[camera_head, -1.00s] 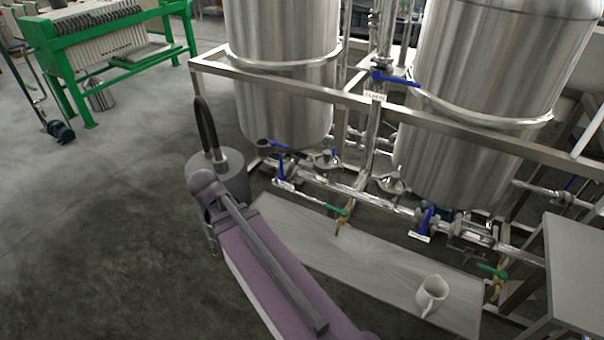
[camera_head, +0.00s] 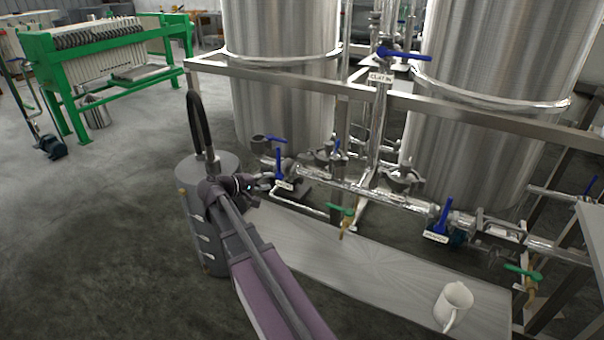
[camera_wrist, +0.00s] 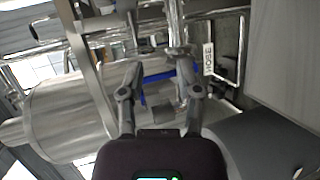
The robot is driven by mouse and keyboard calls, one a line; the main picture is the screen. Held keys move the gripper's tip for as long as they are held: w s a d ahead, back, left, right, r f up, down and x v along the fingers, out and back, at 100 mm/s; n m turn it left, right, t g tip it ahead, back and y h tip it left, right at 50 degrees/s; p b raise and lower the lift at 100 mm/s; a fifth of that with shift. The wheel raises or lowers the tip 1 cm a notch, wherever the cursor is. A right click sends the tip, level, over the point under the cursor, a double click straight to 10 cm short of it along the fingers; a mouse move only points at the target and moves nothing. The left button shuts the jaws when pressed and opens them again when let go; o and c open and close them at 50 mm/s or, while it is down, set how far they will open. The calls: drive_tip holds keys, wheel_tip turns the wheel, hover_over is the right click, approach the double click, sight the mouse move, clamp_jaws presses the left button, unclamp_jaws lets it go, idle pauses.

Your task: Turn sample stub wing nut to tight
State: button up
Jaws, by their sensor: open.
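I cannot make out a sample stub wing nut for certain in either view. In the head view, my gripper (camera_head: 246,187) is at the end of my arm, beside the lower pipework at the left tank, close to a blue-handled valve (camera_head: 279,163). In the wrist view, my gripper (camera_wrist: 160,80) is open, with its two fingers apart. A blue handle (camera_wrist: 158,75) and a small grey block (camera_wrist: 162,116) show between and beyond the fingers. No contact shows. A label plate (camera_wrist: 209,60) is right of the fingers.
Two steel tanks (camera_head: 282,80) stand behind a metal frame rail (camera_head: 300,85). Open floor is at left.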

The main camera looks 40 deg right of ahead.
sight(308, 156)
drive_tip(key=w+d+h+b, duration=0.3)
drive_tip(key=b, duration=0.1)
drive_tip(key=shift+d+f+h, duration=0.1)
drive_tip(key=shift+d+h, duration=0.05)
drive_tip(key=shift+h, duration=0.15)
drive_tip(key=shift+d, duration=0.1)
drive_tip(key=d, duration=1.3)
drive_tip(key=shift+d, duration=0.3)
clamp_jaws()
